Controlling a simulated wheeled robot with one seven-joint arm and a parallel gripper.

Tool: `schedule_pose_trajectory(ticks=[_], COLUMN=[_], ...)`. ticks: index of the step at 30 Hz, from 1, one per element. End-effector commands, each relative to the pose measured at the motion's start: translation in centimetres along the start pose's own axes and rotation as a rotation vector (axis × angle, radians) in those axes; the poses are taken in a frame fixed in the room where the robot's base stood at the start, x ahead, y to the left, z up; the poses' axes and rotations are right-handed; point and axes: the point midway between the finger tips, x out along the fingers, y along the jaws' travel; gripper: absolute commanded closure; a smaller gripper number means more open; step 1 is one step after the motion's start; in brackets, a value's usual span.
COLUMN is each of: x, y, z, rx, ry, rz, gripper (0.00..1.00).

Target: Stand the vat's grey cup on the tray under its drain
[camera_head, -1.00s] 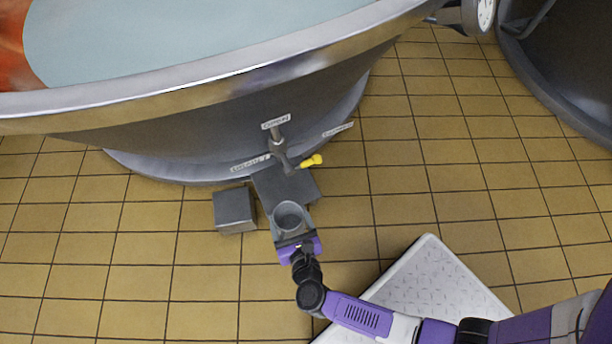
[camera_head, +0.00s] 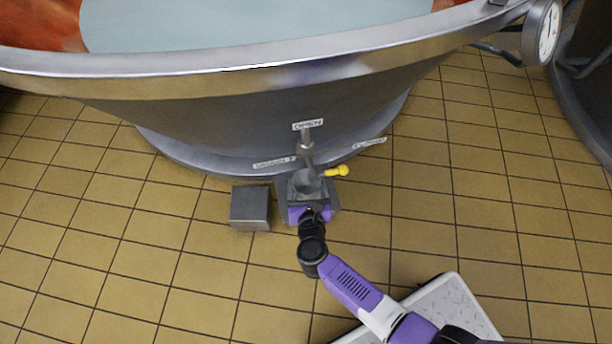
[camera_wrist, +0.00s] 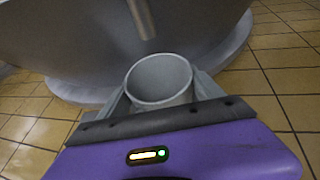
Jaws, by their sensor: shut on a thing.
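The grey cup (camera_head: 306,181) is upright between the fingers of my gripper (camera_head: 307,192), which is shut on it. The wrist view shows the round open mouth of the cup (camera_wrist: 159,80) with my gripper's fingers (camera_wrist: 160,92) on either side. The vat's drain spout (camera_head: 306,152) comes down just behind and above the cup; in the wrist view the drain pipe (camera_wrist: 140,18) ends beyond the rim. The grey tray (camera_head: 332,197) lies below, mostly hidden by the cup and my gripper. I cannot tell whether the cup touches it.
A yellow valve handle (camera_head: 337,171) sticks out right of the drain. A grey metal box (camera_head: 250,207) stands left of the tray. The vat (camera_head: 230,125) curves overhead behind. A white tread-plate step (camera_head: 455,305) is at lower right.

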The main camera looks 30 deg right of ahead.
Motion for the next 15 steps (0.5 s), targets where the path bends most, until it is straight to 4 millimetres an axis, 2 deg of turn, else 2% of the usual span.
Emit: schedule_pose_trajectory(ticks=[8, 9, 12, 15], x=[3.6, 4.0, 4.1, 4.1], y=[0.0, 0.0, 0.0, 0.0], z=[1.5, 0.8, -0.1, 0.1], rx=[0.003, 0.001, -0.001, 0.0], ry=[-0.003, -0.001, 0.0, -0.001], rz=[-0.002, -0.001, -0.001, -0.001], gripper=[0.93, 0.93, 0.93, 0.93])
